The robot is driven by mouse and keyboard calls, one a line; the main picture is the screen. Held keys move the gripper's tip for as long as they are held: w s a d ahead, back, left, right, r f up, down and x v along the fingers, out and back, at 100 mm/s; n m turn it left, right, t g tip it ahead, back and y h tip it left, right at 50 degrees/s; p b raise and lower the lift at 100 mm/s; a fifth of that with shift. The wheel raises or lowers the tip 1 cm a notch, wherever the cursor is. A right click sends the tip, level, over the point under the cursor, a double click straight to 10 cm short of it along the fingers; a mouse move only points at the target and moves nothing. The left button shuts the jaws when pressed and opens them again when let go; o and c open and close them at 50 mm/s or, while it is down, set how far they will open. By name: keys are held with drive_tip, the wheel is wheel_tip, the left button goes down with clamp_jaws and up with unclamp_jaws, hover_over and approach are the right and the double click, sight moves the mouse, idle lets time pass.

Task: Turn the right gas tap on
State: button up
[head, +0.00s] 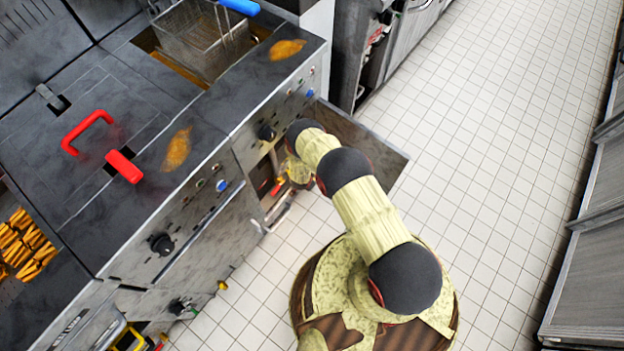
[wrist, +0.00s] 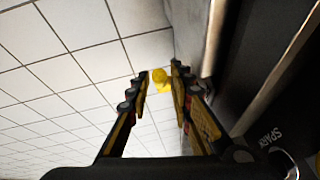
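In the head view my arm reaches into an open compartment (head: 262,178) under the right fryer, and my wrist hides most of what lies there. A small red and orange part (head: 277,187) shows beside the wrist; I cannot tell whether it is a tap handle. In the wrist view my gripper (wrist: 160,70) is open, its two dark fingers apart. A small yellow piece (wrist: 161,81), perhaps a gas tap handle, shows between the fingertips. I cannot tell whether they touch it. Another small yellow piece (head: 222,285) sits low at the left unit's front.
An open cabinet door (head: 365,140) stands out to the right of my wrist. The fryer tops hold a wire basket (head: 205,40) and a red handle (head: 88,130). A dark front panel (wrist: 275,75) runs close along the gripper's right side. The tiled floor (head: 480,130) is clear.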

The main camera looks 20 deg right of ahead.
drive_tip(key=shift+c, duration=0.9)
drive_tip(key=c, duration=0.4)
